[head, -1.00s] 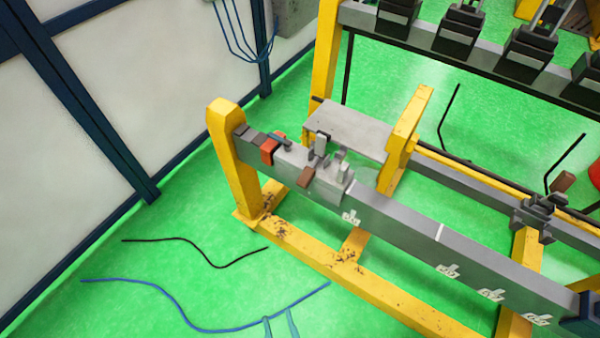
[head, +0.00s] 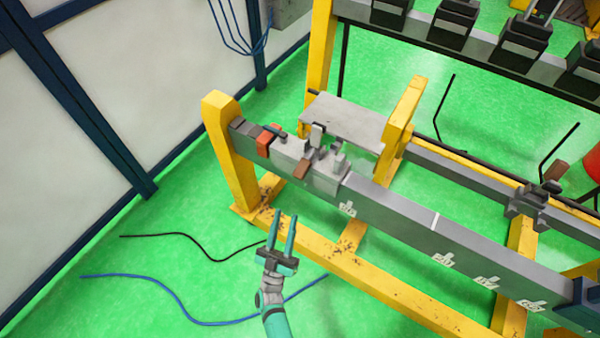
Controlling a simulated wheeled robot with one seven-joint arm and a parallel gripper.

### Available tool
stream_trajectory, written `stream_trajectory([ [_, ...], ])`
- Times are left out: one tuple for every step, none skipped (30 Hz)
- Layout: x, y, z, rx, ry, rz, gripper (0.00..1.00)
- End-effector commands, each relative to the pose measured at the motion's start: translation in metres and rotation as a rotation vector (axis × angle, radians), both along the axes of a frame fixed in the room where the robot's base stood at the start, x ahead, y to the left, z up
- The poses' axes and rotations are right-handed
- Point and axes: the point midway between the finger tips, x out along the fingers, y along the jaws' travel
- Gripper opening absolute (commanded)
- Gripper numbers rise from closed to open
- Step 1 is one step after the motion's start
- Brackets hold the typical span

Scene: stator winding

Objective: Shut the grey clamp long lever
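The grey clamp (head: 325,178) sits on top of the grey beam, near its left end. A light grey upright piece (head: 317,136) stands on it, with a brown block (head: 302,171) on its near side. I cannot tell for sure which part is the long lever. An orange-red block (head: 265,143) and a dark handle (head: 275,131) sit just left of the clamp. My gripper (head: 285,216) is teal, with its two fingers apart and nothing between them. In the picture it is below the clamp and apart from it, in front of the beam.
The grey beam (head: 400,214) runs from the yellow end post (head: 228,150) to the lower right. A yellow floor rail (head: 390,293) lies below it. A second clamp (head: 528,200) sits on the rear beam. Cables (head: 170,290) lie on the open green floor at left.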

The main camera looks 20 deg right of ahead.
Motion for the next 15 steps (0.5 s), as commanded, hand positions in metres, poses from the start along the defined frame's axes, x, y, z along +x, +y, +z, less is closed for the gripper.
stream_trajectory([
  [0.012,-0.006,0.003,-0.011,-0.020,-0.039,0.33],
  [0.017,-0.009,0.004,-0.017,-0.030,-0.063,0.33],
  [0.022,-0.013,0.006,-0.024,-0.040,-0.092,0.33],
  [0.026,-0.015,0.008,-0.030,-0.048,-0.111,0.33],
  [0.029,-0.018,0.008,-0.034,-0.053,-0.128,0.33],
  [0.032,-0.020,0.010,-0.037,-0.060,-0.149,0.33],
  [0.034,-0.022,0.010,-0.040,-0.063,-0.161,0.33],
  [0.036,-0.023,0.011,-0.042,-0.067,-0.171,0.33],
  [0.038,-0.024,0.012,-0.045,-0.070,-0.182,0.33],
  [0.039,-0.025,0.013,-0.046,-0.071,-0.187,0.33],
  [0.040,-0.026,0.013,-0.047,-0.072,-0.192,0.33],
  [0.041,-0.028,0.015,-0.048,-0.073,-0.195,0.33],
  [0.042,-0.029,0.017,-0.049,-0.074,-0.197,0.33],
  [0.043,-0.030,0.019,-0.048,-0.075,-0.197,0.33],
  [0.045,-0.033,0.022,-0.049,-0.076,-0.198,0.33],
])
